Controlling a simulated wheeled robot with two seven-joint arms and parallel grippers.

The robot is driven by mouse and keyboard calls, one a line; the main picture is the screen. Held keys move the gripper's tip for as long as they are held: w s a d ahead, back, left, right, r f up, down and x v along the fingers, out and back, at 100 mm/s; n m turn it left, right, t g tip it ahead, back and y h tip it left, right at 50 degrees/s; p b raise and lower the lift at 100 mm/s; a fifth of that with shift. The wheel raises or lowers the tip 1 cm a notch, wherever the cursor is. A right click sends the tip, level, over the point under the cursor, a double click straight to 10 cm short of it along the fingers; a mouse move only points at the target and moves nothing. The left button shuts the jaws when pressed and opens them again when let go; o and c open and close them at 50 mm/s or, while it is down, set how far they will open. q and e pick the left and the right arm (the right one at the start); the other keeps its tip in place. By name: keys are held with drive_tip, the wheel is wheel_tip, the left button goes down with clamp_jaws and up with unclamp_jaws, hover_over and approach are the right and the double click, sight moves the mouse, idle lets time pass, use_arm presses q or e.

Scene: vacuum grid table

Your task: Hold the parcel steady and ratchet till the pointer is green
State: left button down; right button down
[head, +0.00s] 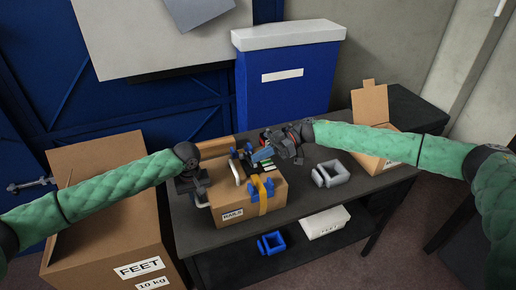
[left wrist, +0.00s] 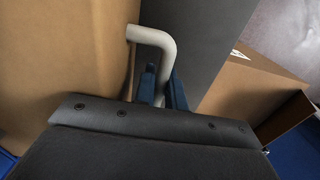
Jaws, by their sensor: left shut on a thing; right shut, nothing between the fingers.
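The parcel (head: 236,208), a brown carton labelled NAILS, stands on the dark table with a yellow strap (head: 263,197) around it. My left gripper (head: 199,191) is at the parcel's left side. In the left wrist view its blue fingers (left wrist: 163,88) are shut on a pale bent handle (left wrist: 153,36) beside the carton. My right gripper (head: 269,153) is shut and empty above the parcel's back right part, close to small blue and coloured parts. I cannot tell whether it touches them. The pointer and its colour are too small to make out.
A grey block-shaped holder (head: 329,173) and an open carton (head: 370,119) are on the table to the right. A blue holder (head: 271,243) and a white box (head: 325,222) are on the lower shelf. A large FEET carton (head: 107,225) stands left; a blue bin (head: 288,85) stands behind.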

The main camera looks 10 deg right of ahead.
drive_tip(key=shift+s+d+f+n, duration=0.1)
drive_tip(key=shift+s+f+n, duration=0.25)
drive_tip(key=shift+f+n, duration=0.2)
drive_tip(key=shift+s+f, duration=0.3)
drive_tip(key=shift+f, duration=0.25)
drive_tip(key=w+d+r, duration=0.2)
drive_tip(key=d+r, duration=0.4)
drive_tip(key=d, duration=0.3)
drive_tip(key=shift+d+r, duration=0.2)
drive_tip(key=shift+d, duration=0.1)
